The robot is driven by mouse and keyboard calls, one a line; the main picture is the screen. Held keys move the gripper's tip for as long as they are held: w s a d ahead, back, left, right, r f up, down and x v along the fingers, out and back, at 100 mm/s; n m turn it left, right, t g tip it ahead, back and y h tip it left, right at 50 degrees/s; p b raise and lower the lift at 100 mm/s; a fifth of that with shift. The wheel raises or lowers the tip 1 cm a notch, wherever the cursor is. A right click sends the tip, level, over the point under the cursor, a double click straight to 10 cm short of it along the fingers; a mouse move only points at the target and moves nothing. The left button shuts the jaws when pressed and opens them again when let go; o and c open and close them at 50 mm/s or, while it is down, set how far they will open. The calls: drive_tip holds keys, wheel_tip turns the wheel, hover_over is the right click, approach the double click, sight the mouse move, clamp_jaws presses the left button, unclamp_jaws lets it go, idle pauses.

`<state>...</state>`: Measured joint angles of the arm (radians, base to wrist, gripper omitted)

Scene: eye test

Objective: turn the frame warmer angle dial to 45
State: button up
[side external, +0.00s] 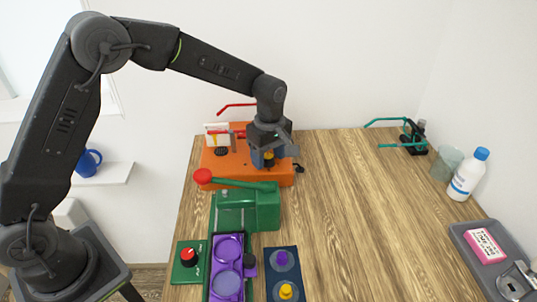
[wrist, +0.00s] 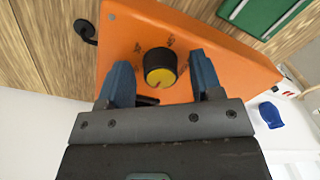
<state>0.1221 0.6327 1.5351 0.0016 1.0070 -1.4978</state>
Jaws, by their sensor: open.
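The frame warmer is an orange box (side external: 228,162) at the back left of the table. It fills the middle of the wrist view (wrist: 215,48). Its angle dial (wrist: 160,66) is a round black knob with a yellow top. My gripper (wrist: 160,66) is open, with one blue finger on each side of the dial and a gap showing on both sides. In the side view my gripper (side external: 268,157) is low over the box's right part, pointing down.
A green device (side external: 248,207) with a red-ended lever stands in front of the box. Purple (side external: 228,243) and dark blue (side external: 282,260) panels lie nearer. A white bottle (side external: 466,175), a glass (side external: 446,163) and a grey tray (side external: 466,238) are right. The table's middle is clear.

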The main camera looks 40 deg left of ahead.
drive_tip(key=c, duration=0.9)
drive_tip(key=shift+c, duration=0.2)
drive_tip(key=m, duration=1.2)
drive_tip(key=shift+m, duration=1.7)
